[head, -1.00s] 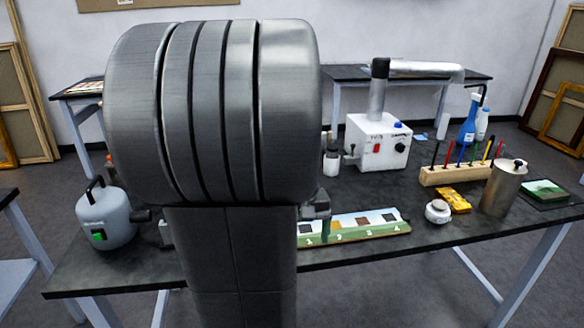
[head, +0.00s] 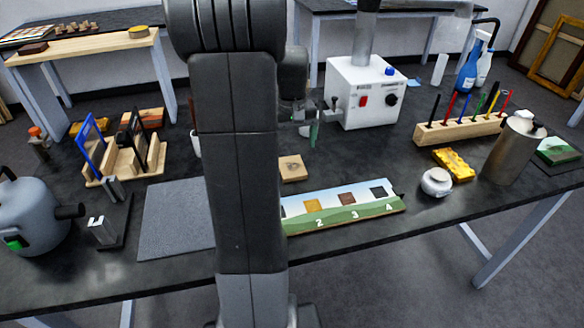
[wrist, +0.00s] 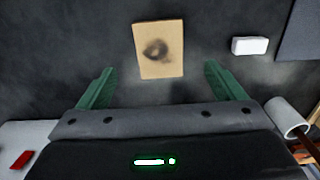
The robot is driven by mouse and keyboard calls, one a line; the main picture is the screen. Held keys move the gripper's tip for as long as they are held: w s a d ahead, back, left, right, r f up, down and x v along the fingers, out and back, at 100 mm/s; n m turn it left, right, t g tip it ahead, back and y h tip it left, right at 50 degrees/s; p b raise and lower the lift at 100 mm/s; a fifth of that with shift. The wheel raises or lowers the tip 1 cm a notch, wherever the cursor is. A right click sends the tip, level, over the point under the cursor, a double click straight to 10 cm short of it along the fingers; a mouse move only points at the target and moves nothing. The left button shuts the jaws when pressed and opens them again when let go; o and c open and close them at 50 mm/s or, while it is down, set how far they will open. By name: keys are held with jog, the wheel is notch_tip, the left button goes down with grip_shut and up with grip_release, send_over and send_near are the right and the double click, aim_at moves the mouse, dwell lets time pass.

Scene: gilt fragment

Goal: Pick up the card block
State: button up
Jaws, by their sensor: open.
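The card block is most likely the small tan block (head: 292,168) with a dark smudge on top. It lies flat on the black bench, behind the numbered strip, and part of it may be hidden by my arm in the head view. In the wrist view the block (wrist: 159,46) lies beyond the fingertips, roughly centred between them. My gripper (wrist: 160,72) is open and empty, with its green fingers apart on either side. In the head view my gripper (head: 312,127) is above the bench, behind the block and near the white machine; it is partly hidden.
A white machine (head: 362,95) stands behind the block. The painted strip (head: 345,213) lies in front. A grey mat (head: 172,218) and wooden rack (head: 112,168) are at left. A small white piece (wrist: 250,46) lies right of the block. A pen holder (head: 458,132) stands at right.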

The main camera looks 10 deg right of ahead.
aim_at(292, 166)
jog(key=f, duration=0.7)
jog(key=shift+w+f, duration=0.3)
jog(key=shift+f, duration=0.05)
jog(key=c, duration=1.1)
